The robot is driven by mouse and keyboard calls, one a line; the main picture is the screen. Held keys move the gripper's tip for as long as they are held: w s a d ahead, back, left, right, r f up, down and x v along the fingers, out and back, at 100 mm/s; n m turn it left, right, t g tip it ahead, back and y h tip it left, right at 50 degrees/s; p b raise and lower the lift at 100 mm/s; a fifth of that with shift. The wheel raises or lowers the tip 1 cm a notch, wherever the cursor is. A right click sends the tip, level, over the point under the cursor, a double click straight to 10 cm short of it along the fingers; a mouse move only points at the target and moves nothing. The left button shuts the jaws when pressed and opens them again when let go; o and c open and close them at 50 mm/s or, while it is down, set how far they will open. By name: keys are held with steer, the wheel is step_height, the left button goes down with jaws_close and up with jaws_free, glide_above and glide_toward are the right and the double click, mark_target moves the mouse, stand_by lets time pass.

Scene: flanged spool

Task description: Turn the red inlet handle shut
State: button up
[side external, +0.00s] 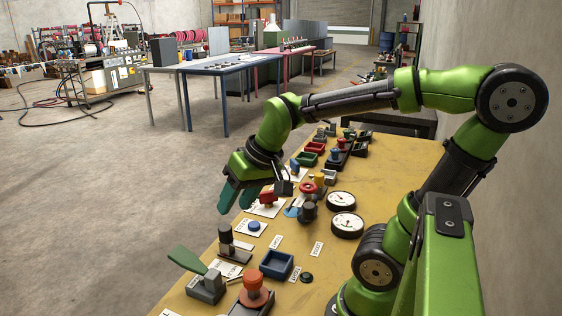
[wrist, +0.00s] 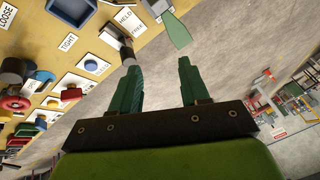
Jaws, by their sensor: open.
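A red round handle (side external: 306,188) stands near the middle of the yellow bench, next to dark and blue fittings; a red wheel-like handle also shows at the left edge of the wrist view (wrist: 14,104). A smaller red knob (side external: 267,197) sits on a white plate just right of my gripper, and a red part (wrist: 70,94) shows left of the fingers in the wrist view. I cannot read which is marked inlet. My gripper (side external: 236,207) hangs over the bench's left edge, its green fingers apart and empty; nothing lies between them in the wrist view (wrist: 157,68).
Two round gauges (side external: 344,213) stand right of the red handle. Nearer are a green lever (side external: 188,260), a dark blue tray (side external: 276,265) and an orange-red knob (side external: 254,288). Small red and green bins (side external: 312,148) lie farther back. The floor left of the bench (side external: 110,220) is clear.

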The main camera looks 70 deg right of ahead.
steer(key=w+d+f+n+g+h, duration=0.1)
steer(key=w+d+f+n+g, duration=0.15)
steer(key=w+d, duration=0.6)
steer(key=n+g+h, duration=0.3)
steer(key=n+g, duration=0.3)
steer(key=n, duration=0.6)
glide_toward(268, 191)
steer(key=shift+m, duration=0.25)
steer(key=x, duration=1)
steer(key=shift+s+f, duration=0.1)
steer(key=shift+f, duration=0.15)
steer(key=shift+c, duration=0.4)
jaws_close()
